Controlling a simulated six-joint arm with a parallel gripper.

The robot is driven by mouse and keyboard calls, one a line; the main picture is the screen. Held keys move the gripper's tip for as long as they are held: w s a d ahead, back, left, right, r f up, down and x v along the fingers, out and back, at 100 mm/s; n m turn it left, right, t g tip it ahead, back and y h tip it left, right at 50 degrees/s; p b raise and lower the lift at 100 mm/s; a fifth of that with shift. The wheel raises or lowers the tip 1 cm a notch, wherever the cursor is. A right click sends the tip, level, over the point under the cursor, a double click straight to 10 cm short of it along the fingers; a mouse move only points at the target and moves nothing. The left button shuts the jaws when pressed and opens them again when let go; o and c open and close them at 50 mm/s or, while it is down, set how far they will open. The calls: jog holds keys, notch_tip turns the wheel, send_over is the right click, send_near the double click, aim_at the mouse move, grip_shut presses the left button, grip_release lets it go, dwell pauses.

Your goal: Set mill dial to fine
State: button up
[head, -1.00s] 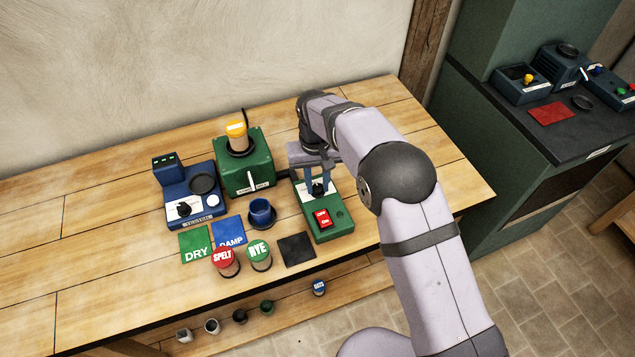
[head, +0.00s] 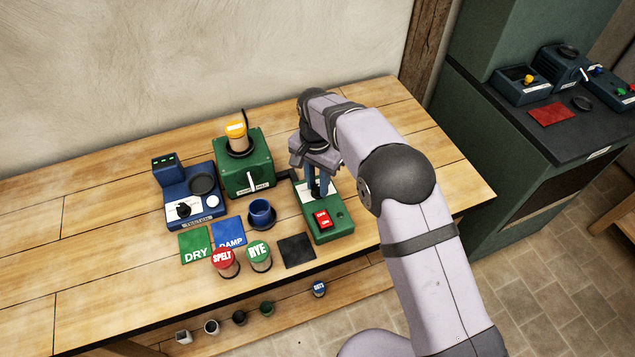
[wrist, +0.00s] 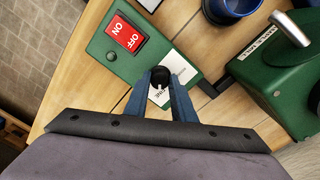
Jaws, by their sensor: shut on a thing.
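The mill control box (head: 338,222) is green, with a red on/off switch (head: 322,218) at its front and a white label plate at its back. It also shows in the wrist view (wrist: 110,62). The black mill dial (wrist: 159,75) sits on the label plate (wrist: 187,70), and part of a word ending in "INE" reads beside it. My gripper (wrist: 160,84) points down over the box with its blue fingers shut on the dial, one on each side. The fingers and the dial hide part of the label. In the head view my gripper (head: 318,192) covers most of the dial.
The green mill (head: 240,165) with a yellow-topped jar stands left of the control box. A blue device (head: 190,200), a blue cup (head: 261,211), SPELT (head: 224,260) and RYE (head: 259,253) jars and coloured mats lie to the left. A black mat (head: 296,250) lies in front.

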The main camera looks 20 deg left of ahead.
aim_at(317, 187)
jog(key=shift+w+r+m, duration=0.1)
jog(key=shift+r+m, duration=0.05)
jog(key=shift+m, duration=0.15)
jog(key=o, duration=1.1)
jog(key=shift+c, duration=0.2)
jog(key=shift+a+r+b, duration=0.1)
jog(key=shift+r+b, duration=1.05)
jog(key=shift+r, duration=2.45)
